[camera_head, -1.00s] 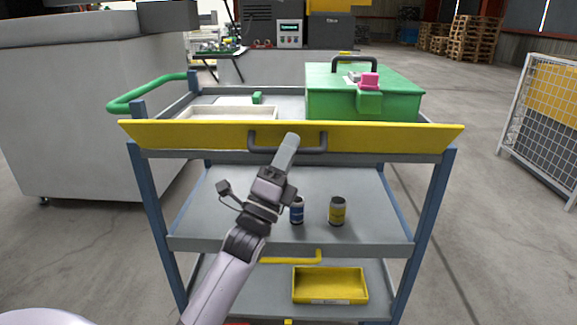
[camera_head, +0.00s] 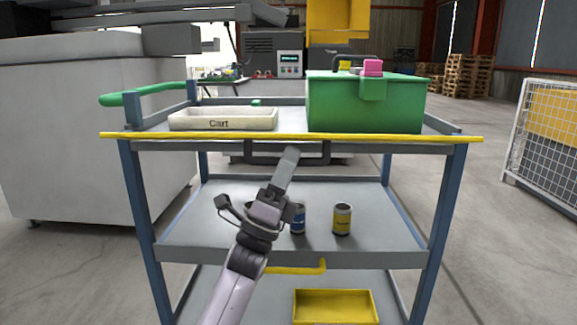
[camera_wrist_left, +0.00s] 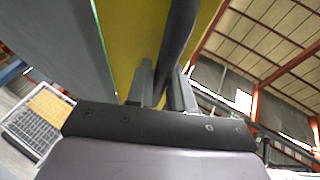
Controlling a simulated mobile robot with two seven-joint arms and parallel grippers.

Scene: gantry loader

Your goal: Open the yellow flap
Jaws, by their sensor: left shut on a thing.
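The yellow flap (camera_head: 400,138) shows in the head view as a thin strip, almost edge-on, along the near top edge of the blue-grey cart (camera_head: 137,190). Its dark handle (camera_head: 262,148) hangs just below the strip. My left gripper (camera_head: 291,155) is shut on the handle near its middle; the fingertips are partly hidden. In the left wrist view the dark handle bar (camera_wrist_left: 178,40) runs between the fingers (camera_wrist_left: 162,82), with the flap's yellow face (camera_wrist_left: 128,28) behind it. My right gripper is not in view.
A white tray (camera_head: 225,119) and a green box (camera_head: 365,103) stand on the cart top. A blue can (camera_head: 298,219) and a yellow can (camera_head: 342,220) stand on the middle shelf near my arm. A yellow bin (camera_head: 335,307) sits below.

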